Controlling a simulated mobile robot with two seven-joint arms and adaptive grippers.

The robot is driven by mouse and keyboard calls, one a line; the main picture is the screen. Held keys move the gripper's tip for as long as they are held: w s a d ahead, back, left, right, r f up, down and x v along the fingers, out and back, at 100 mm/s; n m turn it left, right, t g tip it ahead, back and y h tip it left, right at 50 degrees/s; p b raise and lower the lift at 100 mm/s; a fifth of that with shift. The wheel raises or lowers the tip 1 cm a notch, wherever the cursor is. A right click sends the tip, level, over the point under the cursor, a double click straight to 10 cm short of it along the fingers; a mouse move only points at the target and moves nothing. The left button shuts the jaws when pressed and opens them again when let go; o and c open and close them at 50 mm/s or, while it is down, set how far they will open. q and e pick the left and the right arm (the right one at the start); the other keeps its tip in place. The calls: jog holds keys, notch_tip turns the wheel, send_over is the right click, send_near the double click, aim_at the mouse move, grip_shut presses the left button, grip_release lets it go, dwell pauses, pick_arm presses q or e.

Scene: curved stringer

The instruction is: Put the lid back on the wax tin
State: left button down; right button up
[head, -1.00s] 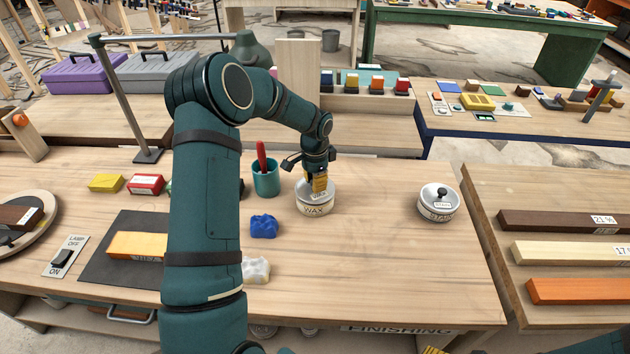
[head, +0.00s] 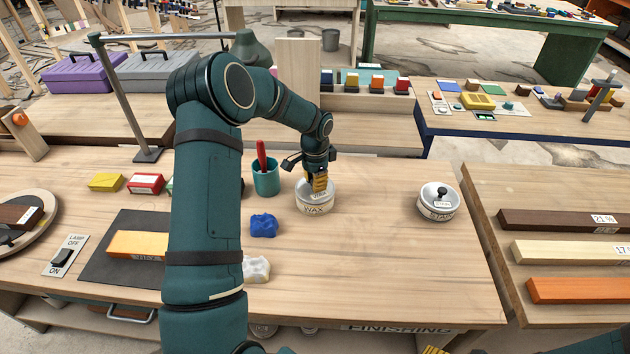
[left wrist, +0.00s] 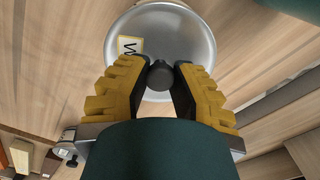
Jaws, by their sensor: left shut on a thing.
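The wax tin (head: 314,208) is a round white tin with a WAX label, upright on the bench. Its lid (left wrist: 190,32) is a silvery disc with a label and a dark knob (left wrist: 160,75), seen from above in the left wrist view. My left gripper (head: 318,184) points down over the tin, its yellow fingers shut on the lid's knob. The lid is at the tin's mouth; I cannot tell whether it is fully seated. A yellow sliver of my right gripper (head: 435,350) shows at the bottom edge, mostly cut off.
A lidded stain tin (head: 437,207) stands to the right. A teal cup (head: 266,180) with a red-handled tool stands just left of the wax tin. A blue lump (head: 263,226) and a whitish cloth (head: 256,269) lie nearer. The bench between the tins is clear.

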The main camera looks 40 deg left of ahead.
dwell(0.4)
pick_arm(q)
jog(key=shift+c, duration=1.2)
grip_release()
jog(key=shift+r+p, duration=2.4)
jog(key=shift+r, duration=1.1)
jog(key=shift+c, duration=0.4)
grip_shut()
